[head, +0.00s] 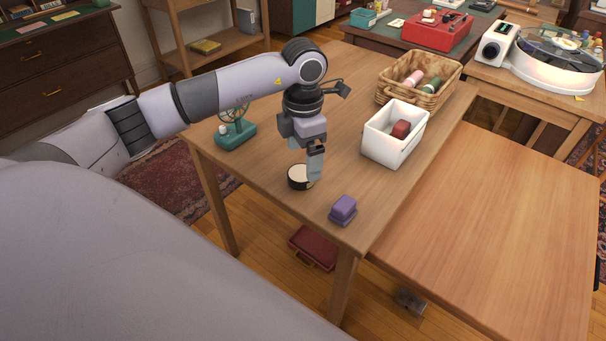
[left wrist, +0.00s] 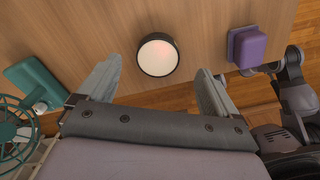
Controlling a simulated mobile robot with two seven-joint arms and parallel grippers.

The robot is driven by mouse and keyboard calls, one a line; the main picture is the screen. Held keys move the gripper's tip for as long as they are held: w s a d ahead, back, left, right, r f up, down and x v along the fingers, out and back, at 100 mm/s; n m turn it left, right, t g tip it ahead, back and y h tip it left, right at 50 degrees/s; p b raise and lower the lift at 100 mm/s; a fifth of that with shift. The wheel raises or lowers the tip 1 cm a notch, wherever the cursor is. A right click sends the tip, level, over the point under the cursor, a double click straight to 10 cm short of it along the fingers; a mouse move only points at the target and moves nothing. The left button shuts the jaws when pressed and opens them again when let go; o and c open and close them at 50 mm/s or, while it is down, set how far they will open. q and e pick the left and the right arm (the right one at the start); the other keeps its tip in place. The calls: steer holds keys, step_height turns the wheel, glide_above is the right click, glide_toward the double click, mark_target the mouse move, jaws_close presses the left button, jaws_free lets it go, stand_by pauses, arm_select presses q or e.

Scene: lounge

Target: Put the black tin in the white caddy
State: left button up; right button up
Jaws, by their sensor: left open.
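The black tin (head: 298,178) is a low round tin with a pale top, sitting on the wooden table. In the left wrist view the tin (left wrist: 158,55) lies beyond and between the fingertips, apart from both. My left gripper (head: 315,176) is above and beside the tin in the head view, fingers pointing down, and partly overlaps it. In the left wrist view its two fingers (left wrist: 157,82) are spread with nothing between them. The white caddy (head: 380,149) stands on the same table to the right, with a dark red item (head: 401,129) inside. My right gripper is not seen.
A purple block-like object (head: 343,208) sits near the table's front corner. A small teal fan (head: 235,132) stands at the left edge. A wicker basket (head: 441,94) with bottle-like items is behind the caddy. Bare tabletop lies between tin and caddy.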

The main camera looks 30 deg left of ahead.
mark_target(302, 173)
arm_select(q)
steer(key=f, duration=0.4)
steer(key=shift+s+a, duration=0.15)
steer(key=shift+a, duration=0.1)
steer(key=shift+f, duration=0.35)
steer(key=shift+c, duration=1.2)
steer(key=c, duration=1.1)
steer(key=shift+o, duration=0.2)
steer(key=shift+r, duration=0.1)
steer(key=shift+r, duration=0.1)
step_height(302, 173, up, 20)
steer(key=p, duration=0.2)
